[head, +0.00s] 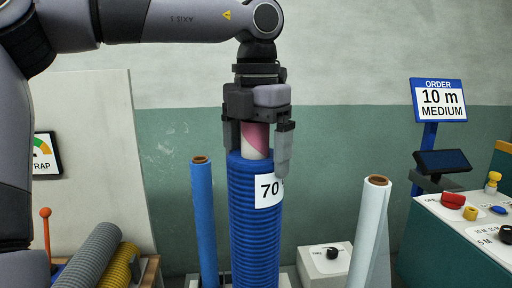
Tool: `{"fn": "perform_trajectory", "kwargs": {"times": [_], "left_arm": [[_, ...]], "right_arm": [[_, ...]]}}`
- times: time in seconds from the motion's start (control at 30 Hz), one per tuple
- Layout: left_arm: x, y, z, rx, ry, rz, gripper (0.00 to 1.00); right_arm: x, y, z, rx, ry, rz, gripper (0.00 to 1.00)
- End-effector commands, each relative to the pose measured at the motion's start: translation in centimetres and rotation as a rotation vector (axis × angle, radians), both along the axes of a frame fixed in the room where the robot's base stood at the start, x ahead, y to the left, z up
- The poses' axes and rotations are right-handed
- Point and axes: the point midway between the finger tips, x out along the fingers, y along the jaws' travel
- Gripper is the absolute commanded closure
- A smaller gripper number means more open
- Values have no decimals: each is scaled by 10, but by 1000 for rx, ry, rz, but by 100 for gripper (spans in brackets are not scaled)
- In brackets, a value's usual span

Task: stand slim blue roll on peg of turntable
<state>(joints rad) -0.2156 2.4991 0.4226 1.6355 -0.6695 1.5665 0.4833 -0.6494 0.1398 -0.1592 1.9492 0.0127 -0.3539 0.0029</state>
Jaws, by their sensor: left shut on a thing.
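A ribbed blue roll (254,225) with a "70" label stands upright in the middle of the head view. A pink-and-white striped core (256,140) sticks out of its top. My left gripper (258,142) points straight down from above, shut on this core, with its fingers on either side; the right finger reaches down to the roll's top edge. A slimmer smooth blue roll (204,225) with a brown core stands upright just left of it, apart from the gripper. I cannot make out the turntable or its peg; the ribbed roll's lower end is out of frame. My right gripper is not in view.
A white roll (370,235) stands to the right, leaning slightly. A white box with a black knob (332,253) sits between the rolls. Grey (90,258) and yellow (118,268) rolls lie at lower left. A control desk (465,235) and order sign (438,100) stand at right.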

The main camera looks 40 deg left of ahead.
Motion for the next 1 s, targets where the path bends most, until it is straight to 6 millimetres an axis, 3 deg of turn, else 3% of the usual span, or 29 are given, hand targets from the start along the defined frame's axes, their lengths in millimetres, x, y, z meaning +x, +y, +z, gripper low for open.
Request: {"fn": "perform_trajectory", "kwargs": {"times": [0.7, 1.0], "left_arm": [[0, 0, -53, 0, -3, 0, 93], [0, 0, -67, 0, -3, 0, 93]], "right_arm": [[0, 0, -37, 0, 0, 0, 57], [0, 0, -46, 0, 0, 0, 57]]}}
